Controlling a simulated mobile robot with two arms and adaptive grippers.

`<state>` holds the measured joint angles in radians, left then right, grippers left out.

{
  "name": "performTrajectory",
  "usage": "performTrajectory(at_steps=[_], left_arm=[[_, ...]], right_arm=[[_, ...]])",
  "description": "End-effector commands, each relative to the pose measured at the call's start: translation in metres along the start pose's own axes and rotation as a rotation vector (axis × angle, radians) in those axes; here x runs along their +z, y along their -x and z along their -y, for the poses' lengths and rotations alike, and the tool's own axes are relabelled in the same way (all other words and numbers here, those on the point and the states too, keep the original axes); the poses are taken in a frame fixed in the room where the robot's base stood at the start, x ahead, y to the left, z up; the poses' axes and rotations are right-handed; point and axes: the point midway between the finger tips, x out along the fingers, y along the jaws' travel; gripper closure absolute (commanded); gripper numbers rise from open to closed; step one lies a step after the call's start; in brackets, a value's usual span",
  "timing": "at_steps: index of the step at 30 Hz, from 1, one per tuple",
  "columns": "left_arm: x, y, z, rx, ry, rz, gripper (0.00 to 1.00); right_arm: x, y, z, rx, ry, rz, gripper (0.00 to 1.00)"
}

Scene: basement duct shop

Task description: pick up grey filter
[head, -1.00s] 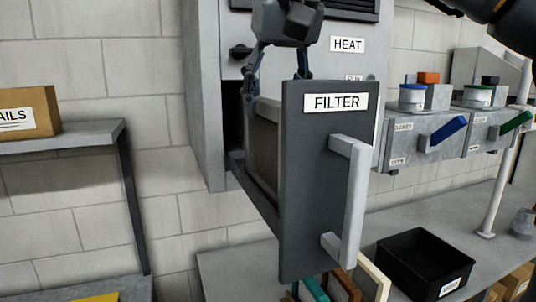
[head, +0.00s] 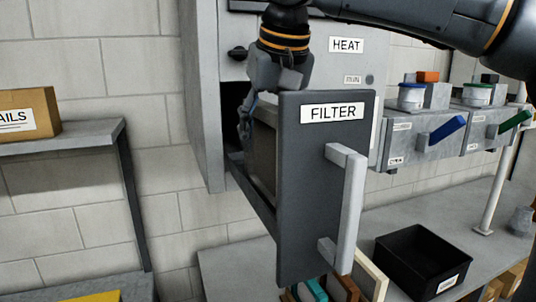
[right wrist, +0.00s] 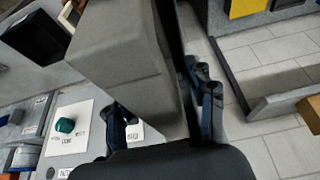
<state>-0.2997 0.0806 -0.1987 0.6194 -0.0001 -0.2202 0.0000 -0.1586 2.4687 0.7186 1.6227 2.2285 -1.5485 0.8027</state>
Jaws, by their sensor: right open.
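The grey filter (head: 262,150) stands upright in the pulled-out drawer, behind the dark drawer front (head: 300,190) marked FILTER. Only a strip of its side shows in the head view. My right gripper (head: 252,118) points down over the drawer, just behind the front panel. One finger shows beside the filter; the other is hidden by the panel. In the right wrist view the open fingers (right wrist: 163,112) stand on either side of a large grey block, which looks like the filter. Whether they touch it I cannot tell. My left gripper is not in view.
The drawer's pale handle (head: 345,205) juts forward. A black bin (head: 400,258) and several upright coloured panels are on the bench (head: 240,268) below. Boxes with a blue lever (head: 448,128) and a green lever (head: 514,122) are at right. A cardboard box (head: 28,112) sits on the left shelf.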

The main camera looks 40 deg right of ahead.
Motion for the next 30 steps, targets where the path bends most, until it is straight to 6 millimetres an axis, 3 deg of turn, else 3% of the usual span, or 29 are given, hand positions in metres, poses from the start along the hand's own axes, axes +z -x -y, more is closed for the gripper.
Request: performTrajectory(at_steps=[13, 14, 22, 30], left_arm=[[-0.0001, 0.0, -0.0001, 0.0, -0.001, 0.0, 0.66], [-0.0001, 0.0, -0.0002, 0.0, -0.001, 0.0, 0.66], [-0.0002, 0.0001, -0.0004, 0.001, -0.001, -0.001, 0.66], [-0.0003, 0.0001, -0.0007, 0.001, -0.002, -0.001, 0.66]], right_arm=[[0.001, -0.0027, -0.0002, 0.0, -0.001, 0.0, 0.45], [0.001, -0.0026, -0.0002, 0.0, -0.001, 0.0, 0.47], [0.0011, -0.0027, -0.0001, 0.0, -0.001, 0.0, 1.0], [0.0007, -0.0021, -0.0001, 0.0, -0.001, -0.001, 1.0]])
